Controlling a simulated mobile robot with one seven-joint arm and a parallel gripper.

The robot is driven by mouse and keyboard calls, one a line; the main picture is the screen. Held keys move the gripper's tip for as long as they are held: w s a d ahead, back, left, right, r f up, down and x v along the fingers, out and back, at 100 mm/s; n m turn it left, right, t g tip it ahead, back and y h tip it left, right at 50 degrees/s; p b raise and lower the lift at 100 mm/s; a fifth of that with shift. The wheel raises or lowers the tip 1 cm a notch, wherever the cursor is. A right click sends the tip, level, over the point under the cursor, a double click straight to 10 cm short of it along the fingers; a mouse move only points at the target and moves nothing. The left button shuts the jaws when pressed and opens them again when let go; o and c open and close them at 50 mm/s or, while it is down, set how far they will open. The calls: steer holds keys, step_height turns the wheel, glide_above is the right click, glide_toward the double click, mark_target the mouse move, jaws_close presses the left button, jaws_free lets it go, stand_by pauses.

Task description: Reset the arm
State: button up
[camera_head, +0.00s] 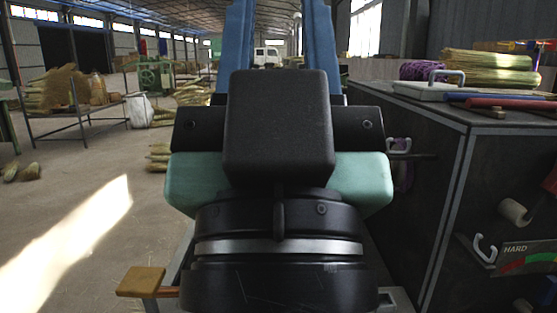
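A large black block on a black round housing with a silver band fills the middle of the head view; it looks like part of my own arm. No gripper fingers show, so I cannot see whether my gripper is open or shut. Anything directly behind the block is hidden. Teal body parts (363,183) stick out on both sides of the block, below a dark crossbar (366,125). Two blue uprights (320,45) rise behind it. I cannot tell whether these belong to me or to a machine.
A dark workbench (420,165) stands close on the right, with straw bundles (488,68), a white case (428,89) and coloured rods (510,103) on top. A small wooden pad (141,281) is at lower left. A rack (79,116) stands beyond open floor (75,210).

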step_height(320, 180, up, 22)
steer(key=p, duration=1.9)
steer(key=shift+p, duration=0.3)
